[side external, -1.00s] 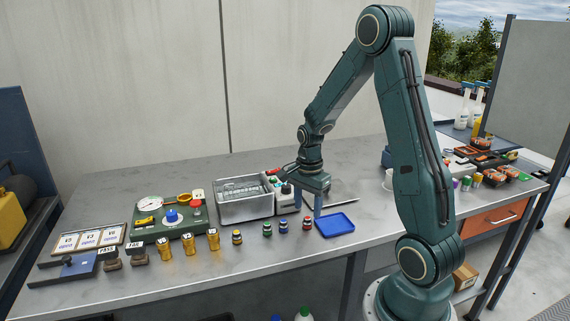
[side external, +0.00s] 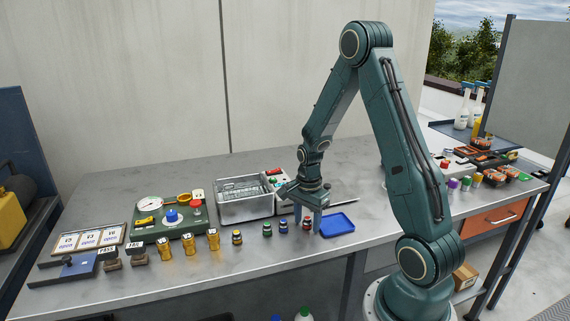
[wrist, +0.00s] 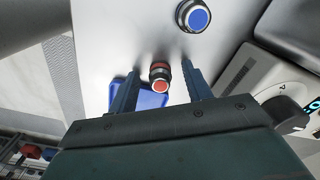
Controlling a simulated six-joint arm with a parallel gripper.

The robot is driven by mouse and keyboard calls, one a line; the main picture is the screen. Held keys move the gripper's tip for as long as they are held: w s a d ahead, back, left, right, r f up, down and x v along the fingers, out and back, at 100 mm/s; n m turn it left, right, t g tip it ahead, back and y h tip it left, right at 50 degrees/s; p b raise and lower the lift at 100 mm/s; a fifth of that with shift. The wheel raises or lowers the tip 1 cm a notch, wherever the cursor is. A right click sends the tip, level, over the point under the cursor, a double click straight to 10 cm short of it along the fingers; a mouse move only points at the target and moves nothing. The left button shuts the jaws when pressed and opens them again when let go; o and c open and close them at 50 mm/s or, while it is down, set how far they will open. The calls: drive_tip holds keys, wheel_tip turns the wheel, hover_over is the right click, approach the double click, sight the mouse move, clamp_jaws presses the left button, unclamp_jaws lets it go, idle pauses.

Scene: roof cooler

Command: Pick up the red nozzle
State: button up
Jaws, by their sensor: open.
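The red nozzle (side external: 306,225) is a small dark piece with a red top, upright on the grey bench at the right end of a row of nozzles. In the wrist view the red nozzle (wrist: 159,85) lies between the two blue fingers, with a gap on each side. My gripper (wrist: 160,68) is open and empty, pointing down over it. In the side view my gripper (side external: 308,217) is low over the bench, and one finger stands just right of the red nozzle, beside the tray.
A blue tray (side external: 337,223) lies just right of the red nozzle. A blue-topped nozzle (wrist: 195,17) stands nearby, with other nozzles further left. A metal bin (side external: 245,208) and a control box (wrist: 285,105) are behind. The bench front is clear.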

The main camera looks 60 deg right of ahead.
sight(307, 217)
clamp_jaws()
drive_tip(key=shift+r, duration=0.15)
wheel_tip(307, 217, up, 20)
idle(1.0)
idle(0.4)
